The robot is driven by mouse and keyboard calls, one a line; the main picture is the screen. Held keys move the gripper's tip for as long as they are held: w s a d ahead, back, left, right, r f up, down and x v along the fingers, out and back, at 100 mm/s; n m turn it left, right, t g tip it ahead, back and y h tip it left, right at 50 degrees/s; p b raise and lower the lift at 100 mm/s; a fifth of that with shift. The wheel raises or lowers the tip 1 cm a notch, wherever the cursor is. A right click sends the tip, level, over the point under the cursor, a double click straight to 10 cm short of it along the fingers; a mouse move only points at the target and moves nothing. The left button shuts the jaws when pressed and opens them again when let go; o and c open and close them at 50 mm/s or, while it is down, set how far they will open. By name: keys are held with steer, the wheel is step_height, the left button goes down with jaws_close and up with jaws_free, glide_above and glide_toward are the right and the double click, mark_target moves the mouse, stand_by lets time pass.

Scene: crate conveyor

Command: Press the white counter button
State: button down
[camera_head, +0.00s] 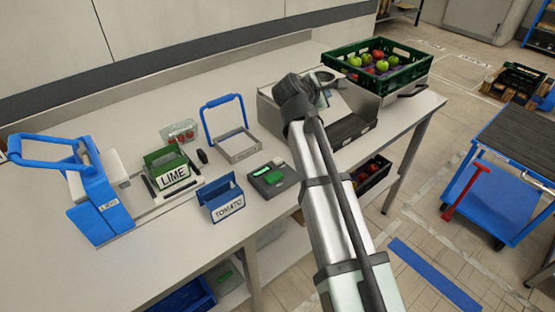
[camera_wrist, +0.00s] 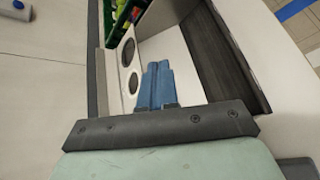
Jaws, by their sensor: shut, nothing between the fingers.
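A small dark box (camera_head: 267,179) with a green part on its top stands on the bench, left of my arm. I cannot clearly make out a white button on it in the head view. My gripper (camera_wrist: 158,66) shows in the wrist view as two blue fingers shut together with nothing between them. The gripper is well to the right of the dark box.
Left of the dark box are a blue TOMATO holder (camera_head: 223,205), a green LIME box (camera_head: 172,175), a tray with a blue handle (camera_head: 237,146) and a blue lever press (camera_head: 98,208). The bench front is fairly clear.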

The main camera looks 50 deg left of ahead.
steer(key=s+a, duration=0.2)
steer(key=s, duration=0.4)
steer(key=m+g+h, duration=0.1)
steer(key=g+h, duration=0.2)
glide_above(276, 162)
step_height(276, 162, down, 4)
steer(key=shift+a+r, duration=0.1)
steer(key=shift+r, duration=0.1)
steer(key=shift+f, duration=4.4)
steer(key=shift+f, duration=0.2)
steer(key=shift+f, duration=0.25)
